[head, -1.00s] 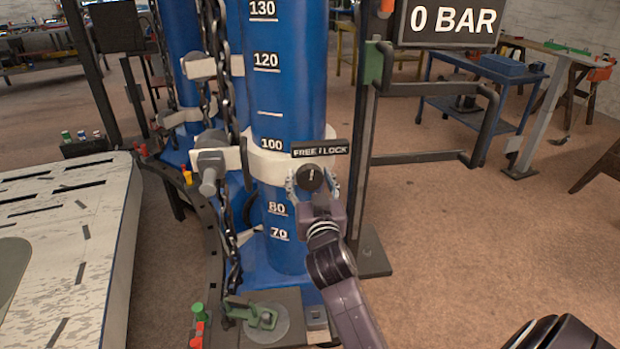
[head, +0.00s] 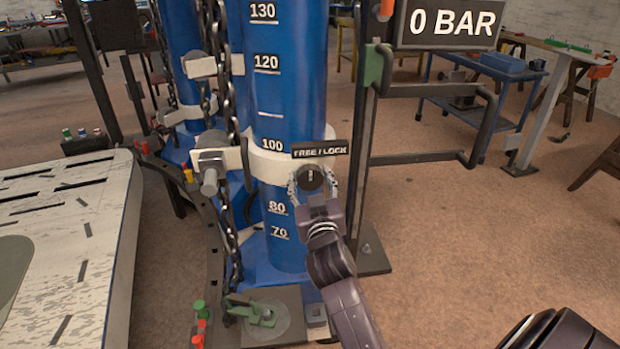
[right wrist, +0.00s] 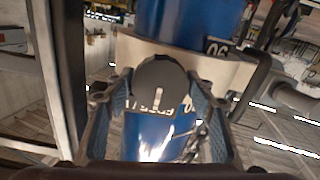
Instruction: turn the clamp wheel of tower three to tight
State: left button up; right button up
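The black round clamp wheel (head: 310,180) sits on the white collar (head: 270,163) of the front blue tower (head: 290,90), below a dark FREE/LOCK label (head: 319,149). A pale mark shows on its face. My right gripper (head: 314,187) is at the wheel. In the right wrist view the wheel (right wrist: 160,84) lies between the two blue-padded fingers (right wrist: 161,92), one on each side. The gaps are too small to tell whether the pads press on it. My left gripper is not in view.
A dark post with a bent handle (head: 487,125) and a 0 BAR display (head: 452,24) stands right of the tower. A chain (head: 228,120) hangs at its left. A pale slotted bench (head: 80,230) fills the left. The floor at right is mostly clear.

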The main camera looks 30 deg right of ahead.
jog(key=shift+o, duration=1.1)
jog(key=v, duration=0.7)
jog(key=shift+s, duration=0.2)
jog(key=shift+a, duration=0.1)
